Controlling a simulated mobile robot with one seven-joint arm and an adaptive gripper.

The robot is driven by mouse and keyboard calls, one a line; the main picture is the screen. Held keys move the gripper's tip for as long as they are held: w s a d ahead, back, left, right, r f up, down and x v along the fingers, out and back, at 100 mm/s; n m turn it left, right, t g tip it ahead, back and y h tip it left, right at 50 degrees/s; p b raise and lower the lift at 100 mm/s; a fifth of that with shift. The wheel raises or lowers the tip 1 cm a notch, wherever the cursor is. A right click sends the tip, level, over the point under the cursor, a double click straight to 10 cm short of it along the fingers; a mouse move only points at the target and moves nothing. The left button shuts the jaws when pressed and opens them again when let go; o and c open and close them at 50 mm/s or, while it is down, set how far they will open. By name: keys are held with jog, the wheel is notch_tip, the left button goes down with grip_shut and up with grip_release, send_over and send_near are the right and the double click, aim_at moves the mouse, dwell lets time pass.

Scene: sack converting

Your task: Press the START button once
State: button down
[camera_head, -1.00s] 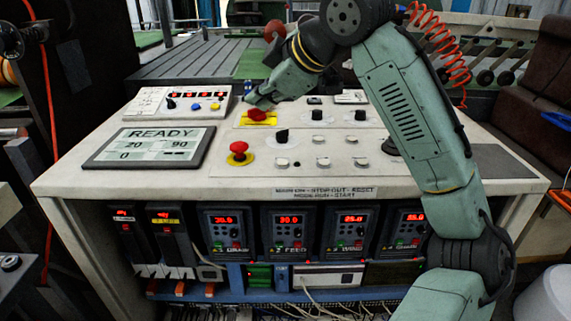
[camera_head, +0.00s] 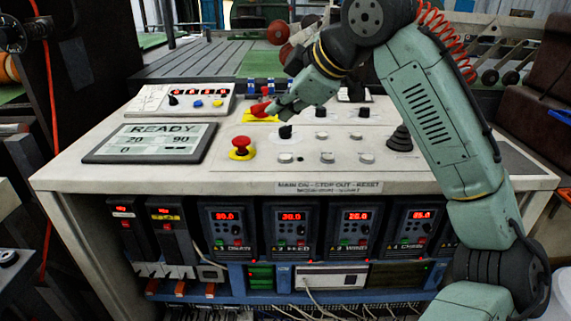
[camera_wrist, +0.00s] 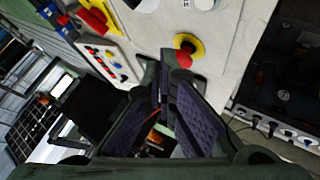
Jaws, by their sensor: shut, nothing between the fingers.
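The console's sloped control panel (camera_head: 225,170) carries several pale round buttons, including ones at its front left (camera_head: 286,158), front middle (camera_head: 327,157) and front right (camera_head: 366,158). I cannot tell which is START; a label on the front edge (camera_head: 330,186) mentions START, but its small print is blurred.
That red mushroom button (camera_head: 241,148) stands at the panel's left. A display (camera_head: 150,142) reads READY, 20, 90 and 0. Black knobs (camera_head: 286,131) and a black ribbed joystick-like knob (camera_head: 401,138) rise from the panel. A small switch box (camera_head: 183,99) sits behind the display.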

jog(key=b, duration=0.3)
send_over(283, 158)
notch_tip(283, 158, down, 4)
jog(key=shift+f, duration=0.2)
jog(key=shift+f+b, duration=0.4)
jog(key=shift+f, duration=0.4)
dwell(0.4)
jog(key=shift+f, duration=0.45)
